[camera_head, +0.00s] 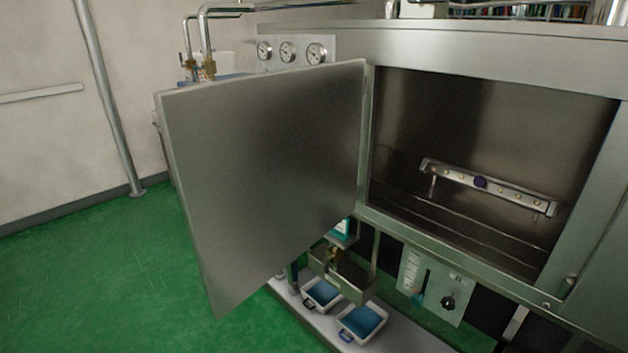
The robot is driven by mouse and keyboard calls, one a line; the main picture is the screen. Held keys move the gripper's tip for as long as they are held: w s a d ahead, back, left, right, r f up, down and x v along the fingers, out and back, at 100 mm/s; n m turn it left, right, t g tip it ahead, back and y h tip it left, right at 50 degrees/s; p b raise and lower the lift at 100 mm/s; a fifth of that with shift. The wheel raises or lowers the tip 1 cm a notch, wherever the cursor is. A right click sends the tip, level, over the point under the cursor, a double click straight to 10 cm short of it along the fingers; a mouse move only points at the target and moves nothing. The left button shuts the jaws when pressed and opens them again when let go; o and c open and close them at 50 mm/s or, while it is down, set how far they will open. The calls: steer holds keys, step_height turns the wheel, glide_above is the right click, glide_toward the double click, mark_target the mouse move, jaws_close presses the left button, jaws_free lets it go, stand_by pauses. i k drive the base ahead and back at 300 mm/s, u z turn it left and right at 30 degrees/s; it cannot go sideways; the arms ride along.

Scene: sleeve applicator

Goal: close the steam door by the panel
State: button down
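The steam door (270,170) is a flat brushed-metal panel. It stands wide open, hinged at its right edge on the left side of the steam chamber's opening. Its free edge is at the left, out over the green floor. The steam chamber (480,120) is open to view, with a perforated metal bar (490,187) bearing a dark purple knob inside. A control panel (436,287) with a lever and a black knob is below the chamber. My gripper is not in view.
Several gauges (287,51) and bent pipes (205,40) are behind the door. Blue-filled trays (361,322) sit on a low shelf (400,338) below. A slanted pole (108,100) stands by the left wall. The green floor (90,270) at left is clear.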

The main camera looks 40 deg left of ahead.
mark_target(264, 166)
steer(key=z, duration=1.7)
steer(key=k, duration=2.05)
steer(key=u, duration=2.25)
steer(key=i, duration=0.9)
